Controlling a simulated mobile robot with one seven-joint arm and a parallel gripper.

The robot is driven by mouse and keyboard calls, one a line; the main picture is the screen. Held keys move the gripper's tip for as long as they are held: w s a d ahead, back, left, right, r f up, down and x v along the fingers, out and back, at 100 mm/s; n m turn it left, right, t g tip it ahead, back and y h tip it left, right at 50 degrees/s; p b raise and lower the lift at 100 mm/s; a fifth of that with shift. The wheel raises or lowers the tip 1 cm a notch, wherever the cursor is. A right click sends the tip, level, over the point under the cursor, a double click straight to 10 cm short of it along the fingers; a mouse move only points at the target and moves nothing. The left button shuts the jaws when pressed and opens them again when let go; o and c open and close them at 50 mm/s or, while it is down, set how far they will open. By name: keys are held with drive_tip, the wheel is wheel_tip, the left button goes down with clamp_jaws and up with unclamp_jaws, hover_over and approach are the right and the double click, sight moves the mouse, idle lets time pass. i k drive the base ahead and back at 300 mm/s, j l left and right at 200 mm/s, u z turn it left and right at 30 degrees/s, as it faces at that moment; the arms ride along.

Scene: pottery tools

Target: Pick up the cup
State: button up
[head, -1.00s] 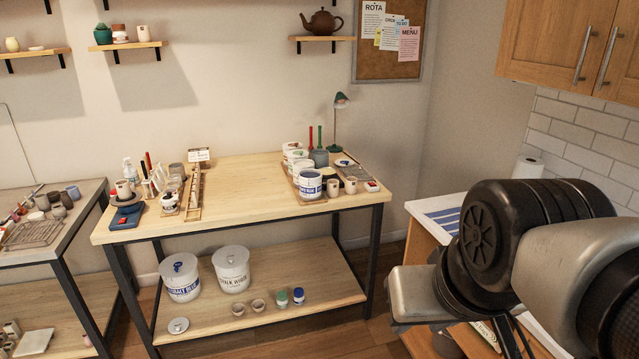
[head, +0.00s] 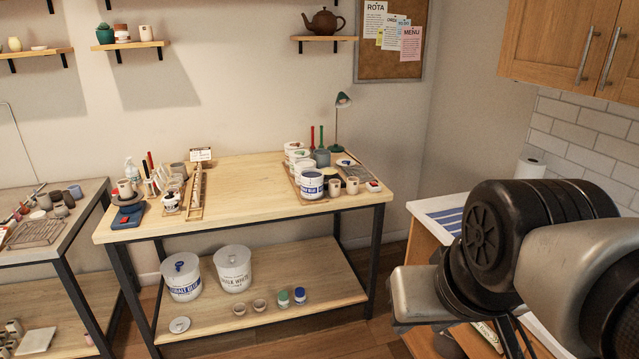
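Several cups show in the head view, and I cannot tell which one the task means. Two small pale cups (head: 334,187) stand side by side at the front right of the wooden table. Another pale cup (head: 125,188) stands on a blue scale at the table's left end. A cream cup (head: 146,33) stands on the upper wall shelf. Two small bowls or cups (head: 259,304) sit on the table's lower shelf. My arm fills the right side of the view, well apart from these cups. My gripper's fingers cannot be made out.
The wooden table (head: 250,178) has a clear middle between the tools at left and the paint tubs (head: 311,184) at right. Large lidded buckets (head: 232,268) stand below. A green lamp (head: 340,105) rises behind. A counter (head: 436,207) and cupboards are at right.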

sight(334, 185)
drive_tip(key=i+l+u, duration=0.1)
drive_tip(key=i, duration=0.4)
drive_tip(key=i+l, duration=0.1)
drive_tip(key=i, duration=0.4)
drive_tip(key=i+l+u, duration=0.15)
drive_tip(key=i, duration=0.35)
drive_tip(key=i+l+u, duration=0.1)
drive_tip(key=i, duration=0.4)
drive_tip(key=i+l, duration=0.25)
drive_tip(key=i, duration=0.25)
drive_tip(key=i+l+u, duration=0.15)
drive_tip(key=i, duration=0.35)
